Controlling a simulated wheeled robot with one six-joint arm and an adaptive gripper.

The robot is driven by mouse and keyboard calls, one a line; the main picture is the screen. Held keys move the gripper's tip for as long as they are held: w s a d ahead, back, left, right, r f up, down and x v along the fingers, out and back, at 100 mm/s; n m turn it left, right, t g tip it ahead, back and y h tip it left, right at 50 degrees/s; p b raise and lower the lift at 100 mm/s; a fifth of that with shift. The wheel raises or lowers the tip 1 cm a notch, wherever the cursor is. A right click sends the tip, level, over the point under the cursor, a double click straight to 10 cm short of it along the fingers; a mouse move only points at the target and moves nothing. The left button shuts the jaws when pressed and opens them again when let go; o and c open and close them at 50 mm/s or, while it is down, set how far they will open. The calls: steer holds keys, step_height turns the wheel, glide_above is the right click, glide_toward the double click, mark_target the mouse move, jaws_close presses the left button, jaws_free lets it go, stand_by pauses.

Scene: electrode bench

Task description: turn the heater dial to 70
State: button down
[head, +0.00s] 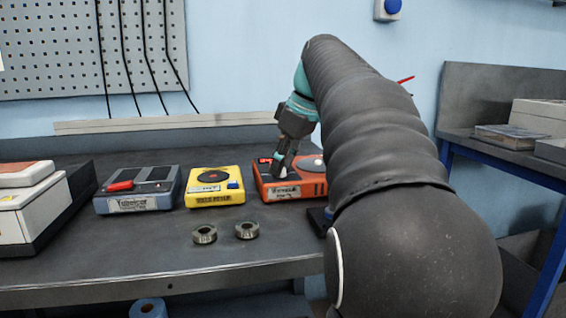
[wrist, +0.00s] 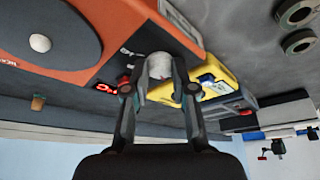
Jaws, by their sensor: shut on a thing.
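The orange heater (head: 310,189) stands on the bench, right of the yellow device. In the wrist view its orange body (wrist: 125,25) fills the upper left, with a dark round plate (wrist: 75,30) on top. My gripper (head: 283,170) is at the heater's front left. In the wrist view my gripper (wrist: 160,88) is shut on the pale grey dial (wrist: 159,66), one finger on each side. A small red lit display (wrist: 104,87) is beside the dial; its digits are too small to read. The dial's scale cannot be read.
The yellow device (head: 214,187) and a grey device with a red part (head: 138,192) stand to the left. Two metal rings (head: 205,234) (head: 247,230) lie in front. White boxes (head: 30,208) stand at the far left. The bench front is otherwise mostly clear.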

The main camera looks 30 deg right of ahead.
steer(key=shift+f, duration=0.1)
steer(key=c, duration=1)
jaws_free()
steer(key=v, duration=1.2)
steer(key=shift+w, duration=0.1)
